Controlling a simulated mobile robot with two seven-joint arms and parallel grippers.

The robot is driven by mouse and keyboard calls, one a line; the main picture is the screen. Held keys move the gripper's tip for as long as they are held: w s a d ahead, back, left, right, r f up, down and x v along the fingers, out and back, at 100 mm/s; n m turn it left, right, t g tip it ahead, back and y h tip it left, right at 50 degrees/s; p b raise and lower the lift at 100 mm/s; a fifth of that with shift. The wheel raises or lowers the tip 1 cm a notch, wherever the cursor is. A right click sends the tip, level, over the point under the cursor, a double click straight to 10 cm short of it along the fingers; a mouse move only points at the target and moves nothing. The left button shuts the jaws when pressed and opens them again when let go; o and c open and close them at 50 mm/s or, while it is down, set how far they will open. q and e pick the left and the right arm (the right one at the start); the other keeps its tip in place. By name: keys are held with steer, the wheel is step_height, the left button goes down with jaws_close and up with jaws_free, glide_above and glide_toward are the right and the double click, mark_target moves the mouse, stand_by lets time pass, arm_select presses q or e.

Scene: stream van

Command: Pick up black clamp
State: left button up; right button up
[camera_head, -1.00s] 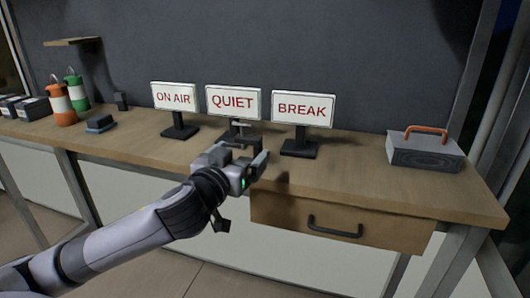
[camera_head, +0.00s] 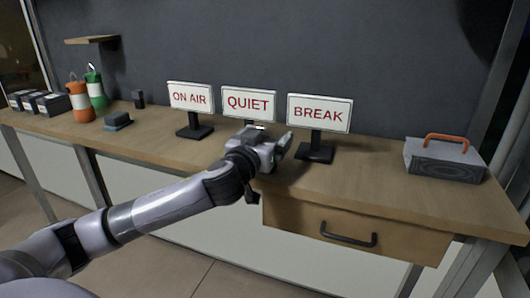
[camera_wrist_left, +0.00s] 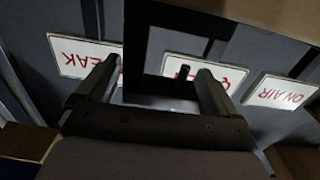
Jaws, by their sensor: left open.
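The black clamp (camera_wrist_left: 137,48) shows in the left wrist view as a dark angular frame with a short black peg, between and beyond my two fingers. It stands in front of the QUIET sign (camera_head: 248,103) and hides part of that sign there. In the head view my gripper hides most or all of the clamp. My left gripper (camera_head: 279,150) is open at the bench top, below the QUIET sign and left of the BREAK sign's stand (camera_head: 315,151). Its fingers (camera_wrist_left: 157,92) are apart on either side of the clamp; I cannot tell whether they touch it. My right gripper is not in view.
The ON AIR sign (camera_head: 190,96) and BREAK sign (camera_head: 319,112) flank the QUIET sign closely. A grey box with an orange handle (camera_head: 443,158) stands at the right. Orange (camera_head: 80,101) and green (camera_head: 96,90) containers stand at the left. A drawer (camera_head: 350,225) is below the bench top.

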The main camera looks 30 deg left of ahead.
arm_select(q)
steer(key=c, duration=1.3)
steer(key=shift+r, duration=0.1)
